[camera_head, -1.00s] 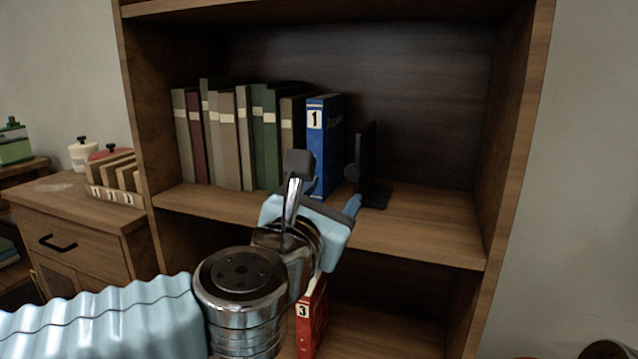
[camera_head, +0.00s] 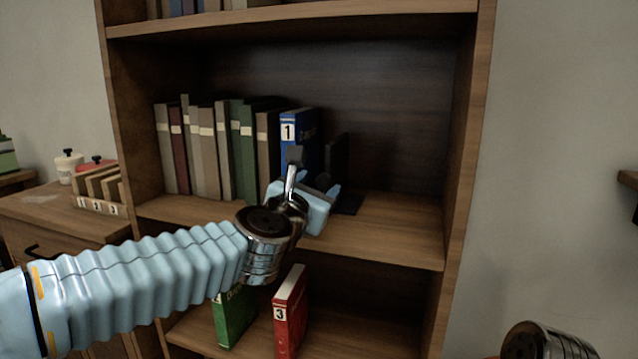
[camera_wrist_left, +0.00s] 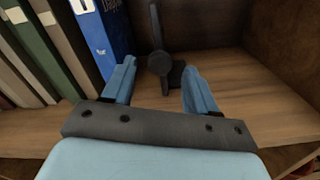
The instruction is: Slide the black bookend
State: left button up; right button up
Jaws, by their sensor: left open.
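The black bookend (camera_head: 338,160) stands upright on the middle shelf, just right of the blue book (camera_head: 302,130) marked 1, the right-hand end of the book row. In the left wrist view the bookend (camera_wrist_left: 156,28) shows its thin plate, a round knob and a dark base. My left gripper (camera_head: 316,192) is at the front of the shelf and hides the bookend's lower part in the head view. In the wrist view its open fingers (camera_wrist_left: 160,78) point at the bookend, one on each side of the knob; contact cannot be told. My right gripper is not in view.
Several books (camera_head: 205,150) stand left of the blue book. The shelf (camera_head: 400,225) is bare right of the bookend, up to the side wall. A green book (camera_head: 233,318) and a red book (camera_head: 291,315) marked 3 stand on the shelf below.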

pick_arm(q)
jog(key=shift+x, duration=1)
jog(key=shift+c, duration=0.3)
grip_shut()
